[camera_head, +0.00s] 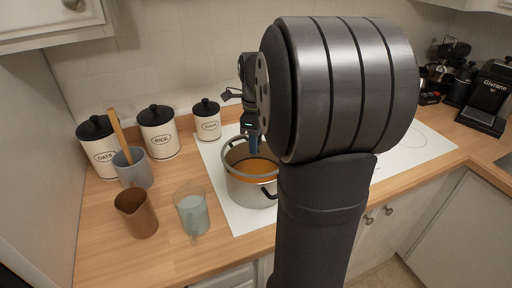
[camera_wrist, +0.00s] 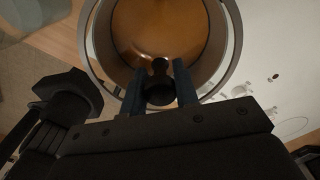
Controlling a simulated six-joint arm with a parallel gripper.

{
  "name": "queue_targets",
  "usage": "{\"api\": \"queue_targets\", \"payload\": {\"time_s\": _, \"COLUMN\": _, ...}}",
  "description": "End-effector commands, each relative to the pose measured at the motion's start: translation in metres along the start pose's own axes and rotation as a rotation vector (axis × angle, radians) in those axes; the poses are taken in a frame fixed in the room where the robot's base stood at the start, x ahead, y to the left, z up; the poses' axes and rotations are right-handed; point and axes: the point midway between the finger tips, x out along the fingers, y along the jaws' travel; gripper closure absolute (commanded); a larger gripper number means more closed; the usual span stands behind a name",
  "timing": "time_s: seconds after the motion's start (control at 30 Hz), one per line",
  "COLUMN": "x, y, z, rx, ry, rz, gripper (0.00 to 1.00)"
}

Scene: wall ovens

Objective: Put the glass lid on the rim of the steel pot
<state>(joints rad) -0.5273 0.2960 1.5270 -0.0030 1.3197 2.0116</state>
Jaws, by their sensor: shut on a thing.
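The steel pot (camera_head: 245,191) stands on the white hob with orange contents inside; it also shows in the wrist view (camera_wrist: 214,55). The glass lid (camera_wrist: 237,45) is clear with a grey metal ring and a black knob. My gripper (camera_wrist: 158,84) is shut on the knob, a finger on each side. In the head view my gripper (camera_head: 253,144) points down above the pot. I cannot tell whether the ring touches the rim. My arm hides the pot's right side.
A blue-green glass cup (camera_head: 193,212), a brown jug (camera_head: 137,213) and a grey crock (camera_head: 134,171) with a wooden utensil stand left of the pot. Several white canisters (camera_head: 158,137) line the wall. The hob (camera_head: 412,150) is clear to the right.

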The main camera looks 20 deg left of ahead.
Motion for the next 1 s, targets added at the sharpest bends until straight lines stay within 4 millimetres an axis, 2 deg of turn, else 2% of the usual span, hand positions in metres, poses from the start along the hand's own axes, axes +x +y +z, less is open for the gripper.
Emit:
{"api": "queue_targets", "payload": {"time_s": 0.13, "x": 0.022, "y": 0.0, "z": 0.0, "rx": 0.0, "ry": 0.001, "rz": 0.003, "gripper": 1.0}}
{"api": "queue_targets", "payload": {"time_s": 0.5, "x": 0.026, "y": 0.0, "z": 0.0, "rx": 0.0, "ry": 0.0, "rz": 0.0, "gripper": 1.0}}
{"api": "queue_targets", "payload": {"time_s": 0.53, "x": 0.027, "y": 0.0, "z": 0.0, "rx": 0.0, "ry": 0.0, "rz": 0.0, "gripper": 0.7}}
{"api": "queue_targets", "payload": {"time_s": 0.63, "x": 0.026, "y": 0.0, "z": 0.0, "rx": -0.001, "ry": 0.0, "rz": 0.0, "gripper": 0.51}}
{"api": "queue_targets", "payload": {"time_s": 1.0, "x": 0.021, "y": 0.0, "z": 0.0, "rx": -0.001, "ry": 0.0, "rz": 0.0, "gripper": 0.51}}
